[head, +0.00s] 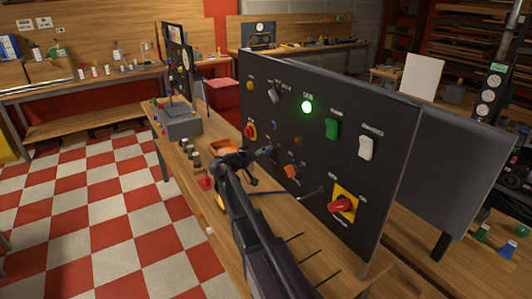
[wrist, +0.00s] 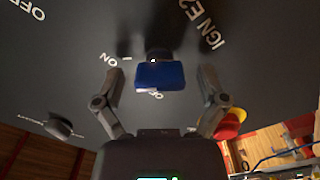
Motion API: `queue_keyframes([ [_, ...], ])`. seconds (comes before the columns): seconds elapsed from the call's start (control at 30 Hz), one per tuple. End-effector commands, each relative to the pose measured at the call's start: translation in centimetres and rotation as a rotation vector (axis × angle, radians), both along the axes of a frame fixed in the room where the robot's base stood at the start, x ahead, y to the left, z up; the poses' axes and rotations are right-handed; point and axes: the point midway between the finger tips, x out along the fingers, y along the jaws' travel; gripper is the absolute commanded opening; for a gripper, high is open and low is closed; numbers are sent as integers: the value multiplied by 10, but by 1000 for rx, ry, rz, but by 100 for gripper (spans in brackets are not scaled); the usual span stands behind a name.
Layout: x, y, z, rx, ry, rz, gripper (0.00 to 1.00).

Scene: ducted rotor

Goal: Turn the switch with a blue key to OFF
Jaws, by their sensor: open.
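The blue key (wrist: 160,75) shows in the wrist view, standing out from a dark panel, with a dark round part behind it. My gripper (wrist: 160,88) is open, with one finger on each side of the key and a gap on both sides. In the head view my gripper (head: 266,154) is close to the front of the black panel (head: 310,150). I cannot tell the key's switch there with certainty.
A red and yellow button (wrist: 230,122) sits right of my gripper in the wrist view. The panel also carries a lit green lamp (head: 306,107), green (head: 331,129) and white (head: 366,147) switches, and a red knob on a yellow plate (head: 342,205). A wooden bench (head: 225,250) lies below.

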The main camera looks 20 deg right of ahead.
Motion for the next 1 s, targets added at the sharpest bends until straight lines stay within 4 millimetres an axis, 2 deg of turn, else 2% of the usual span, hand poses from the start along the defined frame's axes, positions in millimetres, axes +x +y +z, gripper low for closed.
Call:
queue_keyframes([
  [0.03, 0, 0, 0, 0, 0, 0, 91],
  [0.07, 0, 0, 0, 0, 0, 0, 86],
  [0.3, 0, 0, 0, 0, 0, 0, 14],
  [0.33, 0, 0, 0, 0, 0, 0, 9],
  [0.73, 0, 0, 0, -7, 33, -1, 9],
  [1.0, 0, -1, -1, -32, 159, -1, 9],
])
